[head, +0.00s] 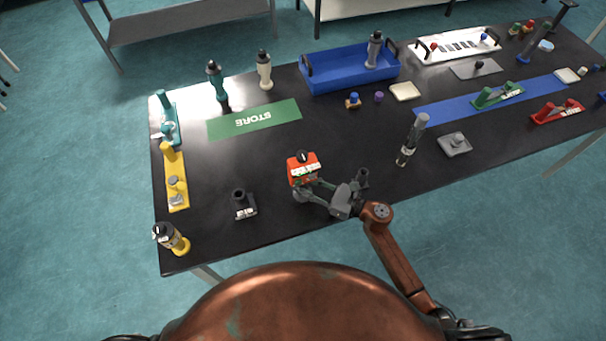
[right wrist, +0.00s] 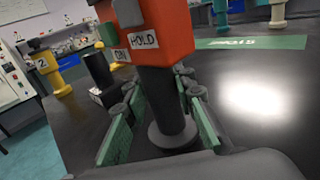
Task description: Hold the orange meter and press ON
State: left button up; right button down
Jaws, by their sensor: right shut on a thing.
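The orange meter (head: 302,168) stands upright near the front middle of the black table, with a dark knob on top. In the right wrist view the meter's orange head (right wrist: 165,42) shows "ON" and "HOLD" labels, above a dark stem (right wrist: 165,108) and a round dark base (right wrist: 173,138). My right gripper (head: 308,188) comes in from the right at the meter's stem. The meter's top is cut off there. My left gripper is not in view.
A black holder (head: 243,205) stands left of the meter. The tabletop left of the meter is mostly clear.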

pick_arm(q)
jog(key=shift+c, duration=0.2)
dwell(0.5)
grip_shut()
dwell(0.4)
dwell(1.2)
